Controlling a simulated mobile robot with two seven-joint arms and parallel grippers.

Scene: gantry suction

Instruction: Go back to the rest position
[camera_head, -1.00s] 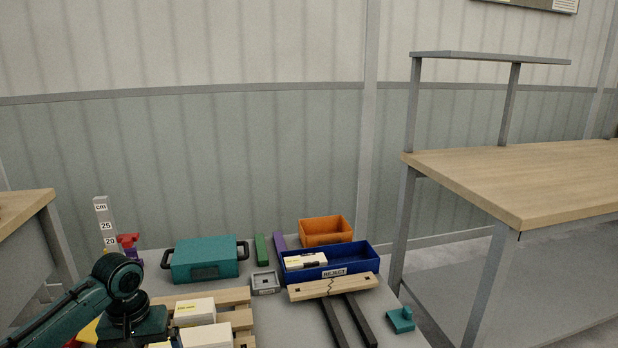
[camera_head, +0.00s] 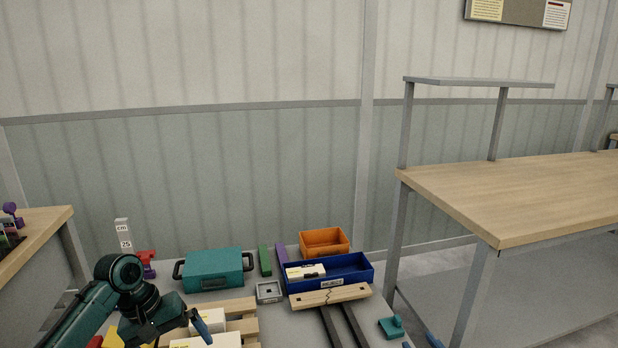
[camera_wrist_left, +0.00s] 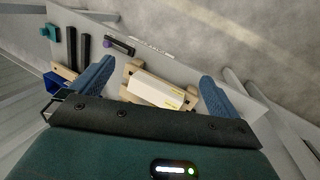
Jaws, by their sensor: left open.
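My left arm comes in from the left in the head view, and a blue finger of my left gripper (camera_head: 201,325) shows over the white boxes (camera_head: 216,322). In the left wrist view my left gripper (camera_wrist_left: 157,68) has its two blue fingers wide apart with nothing held. A white box (camera_wrist_left: 157,90) on the wooden pallet (camera_wrist_left: 128,93) lies beyond the fingers, seen between them. Two blue fingertips of my right gripper (camera_head: 420,343) show apart at the bottom edge of the head view, with nothing seen between them; the rest is out of frame.
A blue reject bin (camera_head: 350,270) holds a white box. An orange bin (camera_head: 325,240), a teal case (camera_head: 215,268), a small grey tray (camera_head: 268,292) and a teal block (camera_head: 391,328) stand on the table. A wooden workbench (camera_head: 520,195) stands at the right.

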